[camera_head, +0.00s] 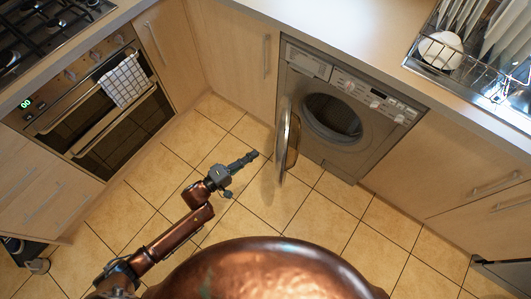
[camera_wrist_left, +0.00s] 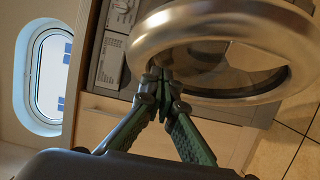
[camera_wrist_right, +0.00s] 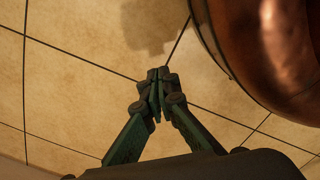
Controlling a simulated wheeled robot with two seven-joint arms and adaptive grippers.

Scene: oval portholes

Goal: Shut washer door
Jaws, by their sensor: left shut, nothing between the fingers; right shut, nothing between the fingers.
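The grey washer (camera_head: 350,110) is built in under the counter, with its dark drum opening (camera_head: 331,118) uncovered. Its round door (camera_head: 287,141) is hinged at the left of the opening and stands wide open, out into the room. In the left wrist view the door's metal ring (camera_wrist_left: 150,45) is large and close. My left gripper (camera_head: 254,155) is shut and empty, left of the door; in its wrist view the fingertips (camera_wrist_left: 158,75) overlap the ring's lower left edge, and I cannot tell whether they touch. My right gripper (camera_wrist_right: 158,75) is shut and empty above the floor tiles.
An oven (camera_head: 95,105) with a checked towel (camera_head: 124,80) is at the left, below a gas hob (camera_head: 40,30). A dish rack (camera_head: 470,62) stands on the counter at right. Tiled floor (camera_head: 335,215) before the washer is clear. An oval porthole (camera_wrist_left: 48,80) shows in the left wrist view.

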